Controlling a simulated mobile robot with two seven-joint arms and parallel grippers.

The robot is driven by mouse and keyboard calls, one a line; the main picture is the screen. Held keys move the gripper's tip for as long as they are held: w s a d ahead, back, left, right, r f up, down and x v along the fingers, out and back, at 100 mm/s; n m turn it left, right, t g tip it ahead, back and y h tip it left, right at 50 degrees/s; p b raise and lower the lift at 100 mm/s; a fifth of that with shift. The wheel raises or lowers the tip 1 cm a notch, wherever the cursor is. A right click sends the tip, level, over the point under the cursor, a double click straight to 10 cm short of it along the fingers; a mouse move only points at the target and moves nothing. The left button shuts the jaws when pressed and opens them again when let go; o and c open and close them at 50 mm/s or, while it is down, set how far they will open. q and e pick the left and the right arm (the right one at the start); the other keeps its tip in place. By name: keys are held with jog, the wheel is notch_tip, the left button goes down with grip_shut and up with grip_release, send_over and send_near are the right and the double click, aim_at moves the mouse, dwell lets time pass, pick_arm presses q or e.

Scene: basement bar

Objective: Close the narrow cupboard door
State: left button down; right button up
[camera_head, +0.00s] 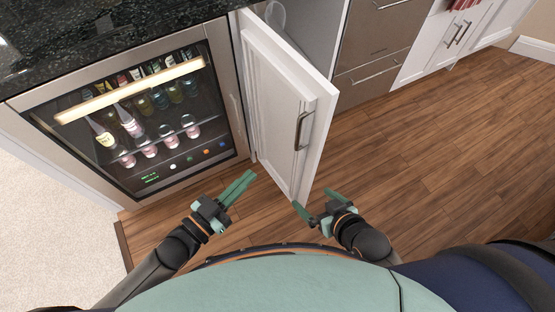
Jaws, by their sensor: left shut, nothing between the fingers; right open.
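The narrow white cupboard door (277,105) stands open, swung out toward me from its hinge side beside the bottle fridge. Its dark handle (304,130) is on the right part of the door, near the free edge. The cupboard's opening (305,30) shows behind it, with a clear rounded item (275,14) partly hidden by the door. My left gripper (248,180) is shut and empty, low and left of the door. My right gripper (312,200) is open and empty, near the bottom of the door's free edge. I cannot tell whether it touches the door.
A glass-fronted bottle fridge (150,120) stands left of the door under a dark speckled counter (100,35). Grey drawers (375,40) and white cabinets (455,35) continue to the right. The wooden floor (440,150) to the right is clear. Pale carpet (50,230) lies at left.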

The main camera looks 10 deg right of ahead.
pick_arm(q)
jog(key=s+b+x, duration=0.1)
jog(key=x, duration=1.2)
jog(key=shift+w+d+m+g+h+b, duration=0.3)
jog(key=shift+d+h+b, duration=0.1)
jog(key=shift+d, duration=0.2)
jog(key=shift+d, duration=0.15)
